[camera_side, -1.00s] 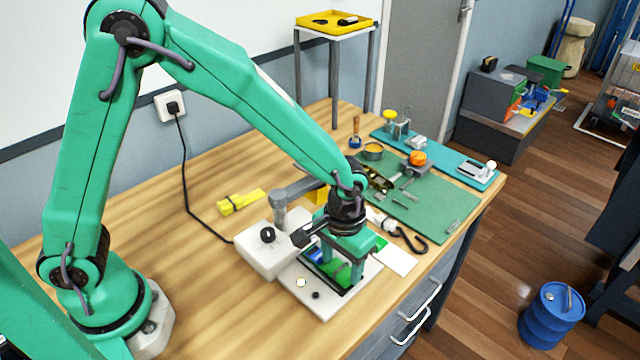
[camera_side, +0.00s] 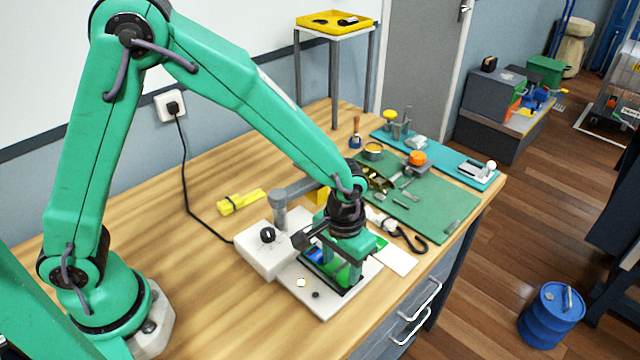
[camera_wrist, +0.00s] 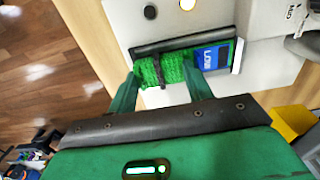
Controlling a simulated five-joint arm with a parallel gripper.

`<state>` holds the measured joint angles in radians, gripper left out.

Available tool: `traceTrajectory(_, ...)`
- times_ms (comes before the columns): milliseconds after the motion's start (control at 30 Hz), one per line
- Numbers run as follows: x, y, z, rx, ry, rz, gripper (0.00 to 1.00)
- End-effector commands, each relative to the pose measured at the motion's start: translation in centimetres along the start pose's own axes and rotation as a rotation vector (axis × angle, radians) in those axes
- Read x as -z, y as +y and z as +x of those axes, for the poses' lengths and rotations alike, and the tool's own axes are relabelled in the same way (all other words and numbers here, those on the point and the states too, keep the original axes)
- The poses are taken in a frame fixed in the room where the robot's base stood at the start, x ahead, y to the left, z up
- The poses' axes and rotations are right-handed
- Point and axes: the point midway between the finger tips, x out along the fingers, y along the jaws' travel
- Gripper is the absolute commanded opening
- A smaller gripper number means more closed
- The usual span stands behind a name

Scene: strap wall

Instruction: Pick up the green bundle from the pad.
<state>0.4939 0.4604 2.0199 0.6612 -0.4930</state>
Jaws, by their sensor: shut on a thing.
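The green bundle (camera_wrist: 172,70) has a dark strap around its middle and lies on the dark pad (camera_wrist: 160,46) of the white machine, as the wrist view shows. My gripper (camera_wrist: 160,85) is shut on the bundle, one finger on each side of it. In the side view my gripper (camera_side: 338,268) points down over the machine (camera_side: 270,252), and the green bundle (camera_side: 345,274) is partly hidden between its fingers. A blue card with white lettering (camera_wrist: 212,58) lies beside the bundle.
A grey post with an arm (camera_side: 281,210) rises from the machine close to my gripper. A yellow strapped bundle (camera_side: 240,202) lies on the bench to the left. A green mat with tools (camera_side: 430,205) is behind. The left bench top is mostly clear.

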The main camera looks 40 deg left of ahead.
Motion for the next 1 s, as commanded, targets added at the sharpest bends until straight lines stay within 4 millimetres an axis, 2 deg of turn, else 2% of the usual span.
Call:
traceTrajectory(267, 0.1, 0.0, -0.8, -0.001, 0.002, 0.000, 0.27)
traceTrajectory(633, 0.0, 0.1, -4.3, -0.001, 0.002, 0.000, 0.27)
traceTrajectory(1000, -4.8, 3.0, -7.5, -0.002, 0.002, 0.005, 0.27)
